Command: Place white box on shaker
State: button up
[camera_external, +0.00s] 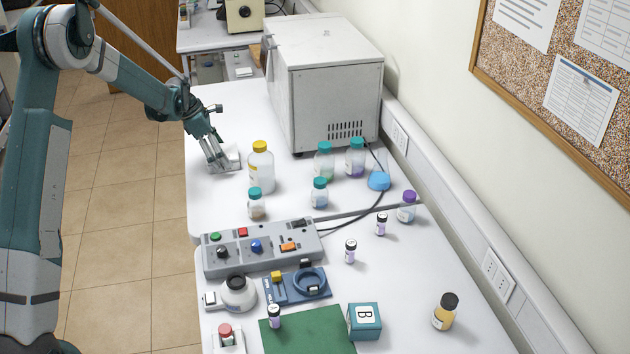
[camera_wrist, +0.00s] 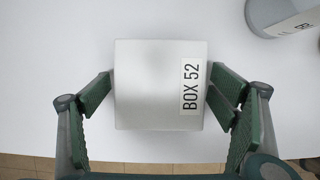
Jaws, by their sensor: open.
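The white box (camera_wrist: 148,85), labelled "BOX 52", lies on the white table between the two green fingers of my gripper (camera_wrist: 160,93) in the wrist view. The fingers are open on either side of it, very close to its left and right sides; I cannot tell whether they touch. In the external view my gripper (camera_external: 219,164) reaches down at the table's left edge, partly covering the box (camera_external: 232,158). No device is clearly marked as the shaker. A blue device with a ring (camera_external: 285,294) and a white and black round device (camera_external: 237,296) stand at the front.
A bottle with a yellow cap (camera_external: 261,172) stands just right of my gripper, with several teal-capped bottles beyond. A large grey oven (camera_external: 325,90) stands behind. A grey control panel (camera_external: 265,250), green mat (camera_external: 310,332) and blue "B" box (camera_external: 364,321) occupy the front.

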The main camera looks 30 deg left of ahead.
jog(key=shift+r, duration=0.1)
jog(key=v, duration=1.2)
dwell(0.7)
